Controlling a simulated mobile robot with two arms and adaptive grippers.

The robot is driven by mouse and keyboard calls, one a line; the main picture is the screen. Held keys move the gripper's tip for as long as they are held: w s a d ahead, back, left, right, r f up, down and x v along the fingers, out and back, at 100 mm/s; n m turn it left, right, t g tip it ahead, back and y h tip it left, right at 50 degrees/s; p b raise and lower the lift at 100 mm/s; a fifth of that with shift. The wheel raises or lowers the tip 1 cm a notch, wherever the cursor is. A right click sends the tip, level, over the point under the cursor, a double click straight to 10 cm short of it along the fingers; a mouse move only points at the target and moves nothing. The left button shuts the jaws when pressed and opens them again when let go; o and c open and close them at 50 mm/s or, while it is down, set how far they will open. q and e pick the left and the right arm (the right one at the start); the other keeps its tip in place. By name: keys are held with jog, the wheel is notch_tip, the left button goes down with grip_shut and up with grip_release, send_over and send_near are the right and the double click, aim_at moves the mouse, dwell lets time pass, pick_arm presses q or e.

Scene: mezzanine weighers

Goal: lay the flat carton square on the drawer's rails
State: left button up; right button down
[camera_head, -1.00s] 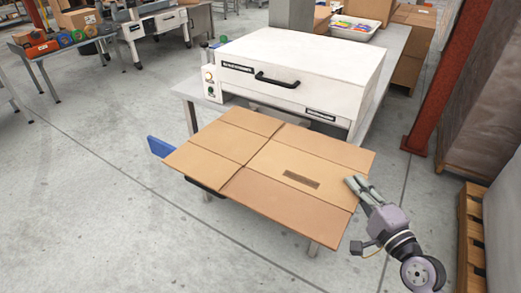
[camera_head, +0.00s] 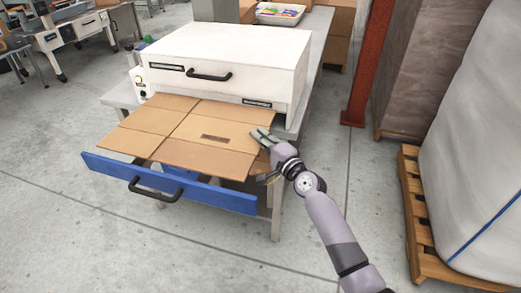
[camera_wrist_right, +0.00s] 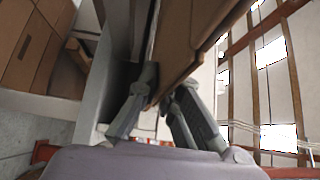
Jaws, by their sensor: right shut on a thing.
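The flat brown carton (camera_head: 180,128) lies over the open drawer, in front of the white machine. Its near edge is behind the drawer's blue front (camera_head: 170,184), which has a black handle. The carton covers most of the drawer's inside and rails, so I cannot tell whether it rests on them. My right gripper (camera_head: 264,138) is shut on the carton's right edge. In the right wrist view its two fingers (camera_wrist_right: 158,108) pinch the board (camera_wrist_right: 176,48) from both sides. My left gripper is not in view.
The white machine (camera_head: 215,60) with its black handle stands on a grey table (camera_head: 318,60) behind the carton. A red post (camera_head: 368,60), wrapped stacks and a wooden pallet (camera_head: 418,210) stand to the right. The floor in front of the drawer is clear.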

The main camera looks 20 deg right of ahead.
notch_tip(320, 180, down, 4)
jog(key=shift+r+b, duration=0.1)
jog(key=shift+b, duration=0.95)
jog(key=shift+f, duration=0.2)
jog(key=c, duration=1.8)
grip_release()
